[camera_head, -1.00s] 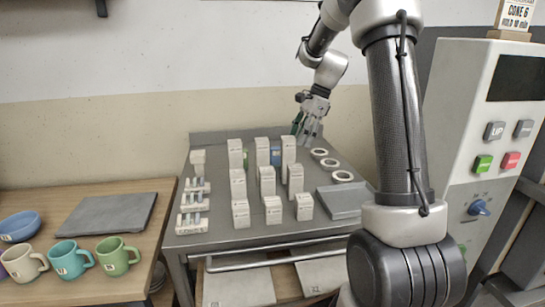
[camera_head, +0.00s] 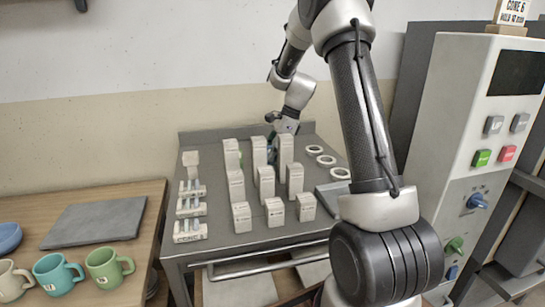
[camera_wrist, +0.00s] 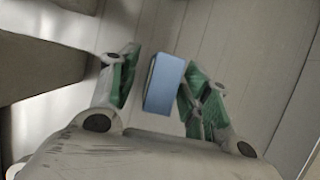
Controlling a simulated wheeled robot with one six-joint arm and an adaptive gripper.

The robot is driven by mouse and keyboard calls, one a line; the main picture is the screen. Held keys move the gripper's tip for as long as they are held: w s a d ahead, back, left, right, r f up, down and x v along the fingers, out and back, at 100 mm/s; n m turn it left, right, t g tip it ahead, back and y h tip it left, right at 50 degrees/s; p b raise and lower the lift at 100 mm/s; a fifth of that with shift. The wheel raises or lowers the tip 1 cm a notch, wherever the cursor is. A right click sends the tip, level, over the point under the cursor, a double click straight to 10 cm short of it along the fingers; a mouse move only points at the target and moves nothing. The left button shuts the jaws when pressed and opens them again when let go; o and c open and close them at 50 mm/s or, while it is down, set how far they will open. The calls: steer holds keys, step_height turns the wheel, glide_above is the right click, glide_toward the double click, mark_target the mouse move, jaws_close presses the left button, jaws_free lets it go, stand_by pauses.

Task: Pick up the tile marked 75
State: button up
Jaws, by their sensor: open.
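A blue tile (camera_wrist: 164,84) stands between the two green-padded fingers of my open gripper (camera_wrist: 160,88) in the wrist view. There is a gap at its left side, and its right side is close to the right finger; I cannot tell if they touch. No number is legible on it. In the head view my gripper (camera_head: 275,146) reaches down behind the back row of pale blocks, which hide most of the fingers and the tile.
Several upright pale blocks (camera_head: 265,184) stand in rows on the grey cart (camera_head: 215,168), close in front of my gripper. White rings (camera_head: 314,149) and a grey tray lie to the right. A cone stand (camera_head: 190,232) is at left. The kiln control box (camera_head: 470,100) stands right.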

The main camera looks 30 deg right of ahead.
steer(key=shift+f, duration=0.1)
steer(key=shift+c, duration=0.2)
jaws_close()
